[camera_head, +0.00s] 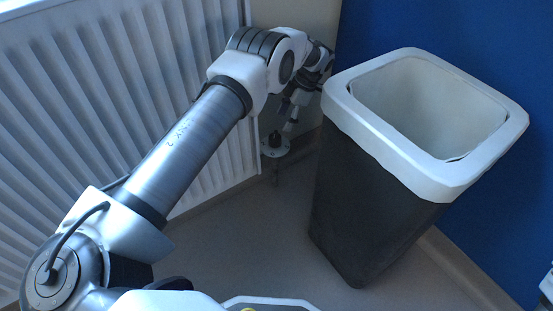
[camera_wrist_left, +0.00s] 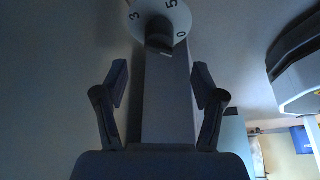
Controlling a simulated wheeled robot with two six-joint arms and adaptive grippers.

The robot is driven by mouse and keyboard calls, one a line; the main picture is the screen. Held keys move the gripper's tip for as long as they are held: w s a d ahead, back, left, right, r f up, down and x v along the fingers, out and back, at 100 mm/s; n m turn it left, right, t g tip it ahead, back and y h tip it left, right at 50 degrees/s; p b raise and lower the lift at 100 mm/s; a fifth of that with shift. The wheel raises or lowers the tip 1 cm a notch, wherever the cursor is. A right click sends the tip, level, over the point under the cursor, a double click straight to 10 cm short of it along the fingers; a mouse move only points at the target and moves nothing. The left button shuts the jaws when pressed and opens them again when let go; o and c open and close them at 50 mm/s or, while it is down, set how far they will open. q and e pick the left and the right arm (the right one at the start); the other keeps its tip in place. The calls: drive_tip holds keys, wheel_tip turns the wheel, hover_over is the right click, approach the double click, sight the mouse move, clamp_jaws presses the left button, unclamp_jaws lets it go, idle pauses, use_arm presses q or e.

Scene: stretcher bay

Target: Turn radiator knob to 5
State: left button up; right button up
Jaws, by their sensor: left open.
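The radiator knob (camera_wrist_left: 160,18) shows at the top of the left wrist view, a pale round dial with the digits 3, 5 and 0 and a dark pointer part at its lower middle. In the head view the knob (camera_head: 275,146) is low at the radiator's right end, partly hidden by my gripper. My left gripper (camera_head: 289,112) reaches down just above it. In the left wrist view its two fingers (camera_wrist_left: 158,85) are spread apart, with nothing held between them, and the knob lies beyond their tips. My right gripper is not in view.
The white radiator (camera_head: 105,95) fills the left of the head view. A dark bin with a white rim (camera_head: 375,215) stands close to the right of my left gripper. A blue wall (camera_head: 500,60) is behind it. Bare floor (camera_head: 250,245) lies in front.

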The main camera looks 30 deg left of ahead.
sight(277, 136)
use_arm(q)
drive_tip(key=b+x, duration=0.2)
drive_tip(key=x, duration=0.2)
drive_tip(key=b+x, duration=0.2)
drive_tip(key=x, duration=0.2)
drive_tip(key=shift+w+f, duration=0.15)
drive_tip(key=shift+f, duration=0.25)
drive_tip(key=shift+r, duration=0.1)
drive_tip(key=c, duration=1.1)
